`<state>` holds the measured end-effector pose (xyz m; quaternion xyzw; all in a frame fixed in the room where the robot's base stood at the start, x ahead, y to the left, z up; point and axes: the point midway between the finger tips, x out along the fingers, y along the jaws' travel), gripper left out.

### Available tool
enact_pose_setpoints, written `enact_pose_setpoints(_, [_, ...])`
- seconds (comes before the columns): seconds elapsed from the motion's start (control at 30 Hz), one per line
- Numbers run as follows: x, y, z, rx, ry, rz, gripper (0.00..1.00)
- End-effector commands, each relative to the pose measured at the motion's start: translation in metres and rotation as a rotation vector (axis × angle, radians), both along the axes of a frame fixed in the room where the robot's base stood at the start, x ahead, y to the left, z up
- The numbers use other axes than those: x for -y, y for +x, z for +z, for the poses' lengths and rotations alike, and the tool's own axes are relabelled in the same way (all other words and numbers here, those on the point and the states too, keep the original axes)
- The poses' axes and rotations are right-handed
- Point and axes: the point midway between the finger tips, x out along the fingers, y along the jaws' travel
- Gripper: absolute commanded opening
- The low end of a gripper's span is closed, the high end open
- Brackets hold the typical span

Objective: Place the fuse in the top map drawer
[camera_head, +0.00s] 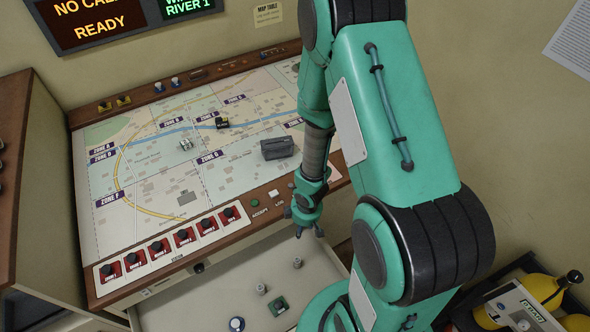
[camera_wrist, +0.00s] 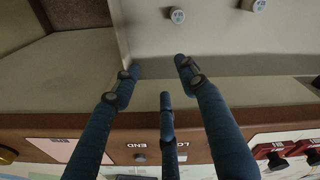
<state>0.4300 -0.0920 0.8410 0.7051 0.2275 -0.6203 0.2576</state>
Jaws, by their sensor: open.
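A map drawer (camera_head: 208,287) is pulled out below the front edge of the map table. Small grey cylinders stand in it, one nearer the middle (camera_head: 261,288) and one farther right (camera_head: 297,263). Two pale-topped cylinders also show in the wrist view, one (camera_wrist: 177,15) and another at the top edge (camera_wrist: 258,5). I cannot tell which small item is the fuse. My three-fingered gripper (camera_head: 306,229) is open, with nothing between its fingers (camera_wrist: 158,78). It hangs near the table's front edge and the drawer's back right part, apart from the cylinders.
On the map table (camera_head: 150,190) stand a dark grey box (camera_head: 278,148) and small model vehicles. Red switches (camera_head: 157,249) line its front edge. Yellow cylinders (camera_head: 540,290) sit at lower right.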

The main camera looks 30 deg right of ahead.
Motion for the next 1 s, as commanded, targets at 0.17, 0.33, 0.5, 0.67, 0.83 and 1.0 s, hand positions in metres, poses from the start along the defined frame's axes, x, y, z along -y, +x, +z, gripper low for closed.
enact_pose_setpoints(0.17, [0.011, 0.029, 0.06, 0.048, -0.051, -0.073, 0.43])
enact_pose_setpoints(0.33, [0.015, 0.046, 0.123, 0.094, -0.085, -0.155, 0.43])
enact_pose_setpoints(0.5, [0.014, 0.054, 0.191, 0.143, -0.101, -0.247, 0.43])
enact_pose_setpoints(0.67, [0.007, 0.052, 0.254, 0.19, -0.096, -0.333, 0.43])
enact_pose_setpoints(0.83, [-0.006, 0.039, 0.316, 0.235, -0.07, -0.421, 0.43])
enact_pose_setpoints(1.0, [-0.023, 0.017, 0.374, 0.276, -0.027, -0.5, 0.43])
